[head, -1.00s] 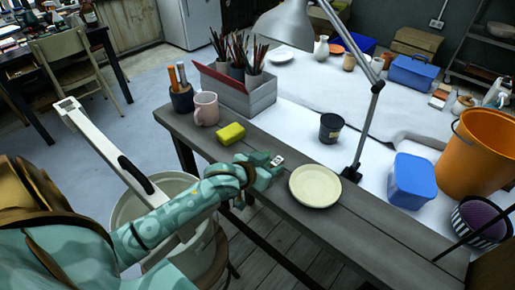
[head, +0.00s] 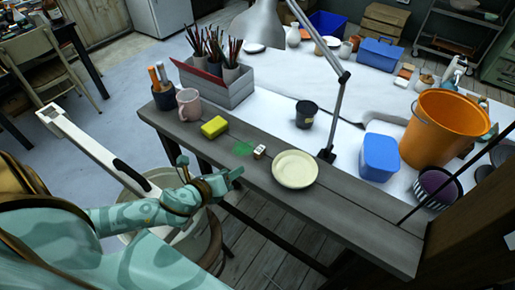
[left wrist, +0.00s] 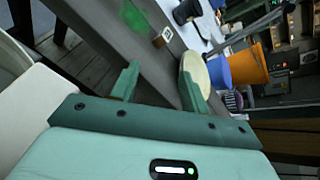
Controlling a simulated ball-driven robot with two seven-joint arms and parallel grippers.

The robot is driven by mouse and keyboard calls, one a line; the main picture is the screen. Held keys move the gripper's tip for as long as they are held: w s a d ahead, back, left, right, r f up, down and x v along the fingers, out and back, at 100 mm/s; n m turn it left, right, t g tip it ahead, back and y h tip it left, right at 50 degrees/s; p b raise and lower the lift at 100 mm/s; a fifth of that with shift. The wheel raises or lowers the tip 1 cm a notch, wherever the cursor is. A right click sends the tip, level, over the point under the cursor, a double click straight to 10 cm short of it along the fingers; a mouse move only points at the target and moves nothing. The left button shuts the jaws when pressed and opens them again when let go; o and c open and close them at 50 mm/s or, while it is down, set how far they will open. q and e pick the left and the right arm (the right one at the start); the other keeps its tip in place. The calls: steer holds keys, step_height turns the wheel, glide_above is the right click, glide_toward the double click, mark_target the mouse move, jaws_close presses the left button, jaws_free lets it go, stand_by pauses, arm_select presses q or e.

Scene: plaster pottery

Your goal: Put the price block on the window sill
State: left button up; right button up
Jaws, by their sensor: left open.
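The price block (head: 260,152) is a small pale block with dark marks. It rests on a long grey wooden ledge (head: 345,205), between a green patch (head: 243,148) and a cream plate (head: 296,169). I cannot tell for sure that this ledge is the window sill. My left gripper (head: 236,173) is open and empty, apart from the block at the ledge's near edge. In the left wrist view its two fingers (left wrist: 160,88) are spread, with the block (left wrist: 163,37) beyond them and the green patch (left wrist: 134,17) beside it. My right gripper is not in view.
A lamp (head: 335,110) rises behind the plate. The ledge right of the plate is clear.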

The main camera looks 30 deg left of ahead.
arm_select(q)
steer(key=m, duration=0.4)
steer(key=m+b, duration=0.3)
steer(key=m, duration=0.1)
glide_toward(257, 152)
steer(key=x, duration=0.2)
steer(key=f+x, duration=0.1)
steer(key=x, duration=0.2)
steer(key=shift+d, duration=0.15)
steer(key=x, duration=0.2)
steer(key=b+x, duration=0.1)
steer(key=x, duration=0.1)
steer(key=b+x, duration=0.1)
steer(key=x, duration=0.1)
steer(key=shift+w+r, duration=0.2)
steer(key=shift+w, duration=0.15)
steer(key=shift+r, duration=0.15)
jaws_close()
